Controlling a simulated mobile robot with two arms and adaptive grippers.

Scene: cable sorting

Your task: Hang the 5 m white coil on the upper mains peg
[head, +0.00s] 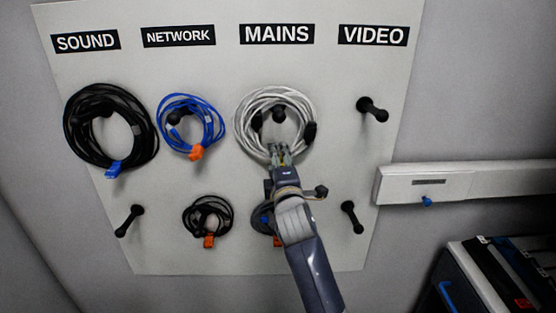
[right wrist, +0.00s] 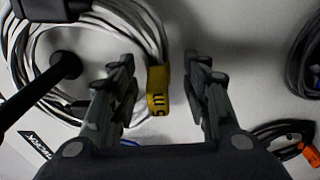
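The white coil (head: 243,122) hangs on the board under the MAINS label, its loop around the upper mains peg (head: 278,113). A black plug (head: 310,131) is at its right side. My right gripper (head: 280,153) is at the coil's lower edge. In the right wrist view the gripper (right wrist: 160,85) is open, its fingers on either side of the coil's yellow tag (right wrist: 157,103), with a gap on the right. The white coil (right wrist: 150,25) and the black peg (right wrist: 66,66) also show there, at upper left. My left gripper is not in view.
A black coil (head: 70,120) and a blue coil (head: 163,118) hang on the upper left pegs. Smaller coils hang below: one under NETWORK (head: 188,218) and one partly behind my arm (head: 258,218). The upper video peg (head: 372,109) and the lower outer pegs are bare.

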